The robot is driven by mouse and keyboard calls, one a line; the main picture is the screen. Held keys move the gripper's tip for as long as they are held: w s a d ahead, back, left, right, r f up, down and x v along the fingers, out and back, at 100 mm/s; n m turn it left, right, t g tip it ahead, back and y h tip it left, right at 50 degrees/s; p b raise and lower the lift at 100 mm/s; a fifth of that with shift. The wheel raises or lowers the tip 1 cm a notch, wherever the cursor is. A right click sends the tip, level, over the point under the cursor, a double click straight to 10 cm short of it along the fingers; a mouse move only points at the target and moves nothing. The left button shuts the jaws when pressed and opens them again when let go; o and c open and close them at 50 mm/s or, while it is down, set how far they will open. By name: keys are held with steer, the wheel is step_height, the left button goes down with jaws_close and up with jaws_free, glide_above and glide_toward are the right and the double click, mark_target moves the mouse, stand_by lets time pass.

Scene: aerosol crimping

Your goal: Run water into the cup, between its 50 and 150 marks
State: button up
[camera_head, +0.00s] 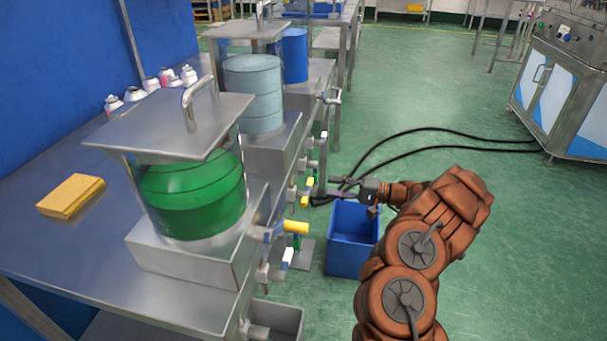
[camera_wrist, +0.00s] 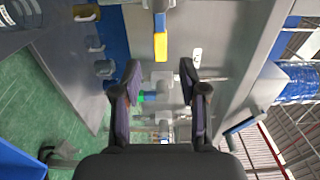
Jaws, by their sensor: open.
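I cannot make out a measuring cup in either view. A row of taps runs along the bench's front edge. The nearest has a yellow handle (camera_head: 296,227), with a white handle (camera_head: 288,257) below it. Further taps (camera_head: 310,185) are partly small and crowded. My gripper (camera_head: 340,188) is beside these further taps, above the floor. In the wrist view my gripper (camera_wrist: 160,76) is open, with nothing held between its fingers. A yellow handle (camera_wrist: 160,42) with a blue part lies beyond the fingertips there. Metal fittings show behind the gap between the fingers.
A green-filled tank (camera_head: 190,195), a pale blue tank (camera_head: 253,95) and a blue drum (camera_head: 294,55) stand along the metal bench (camera_head: 60,245). A blue bin (camera_head: 352,240) stands on the floor below my arm. Black cables (camera_head: 450,130) cross the green floor toward a machine (camera_head: 575,85).

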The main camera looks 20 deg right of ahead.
mark_target(310, 181)
steer(key=shift+b+x, duration=0.45)
steer(key=shift+x, duration=3.45)
jaws_close()
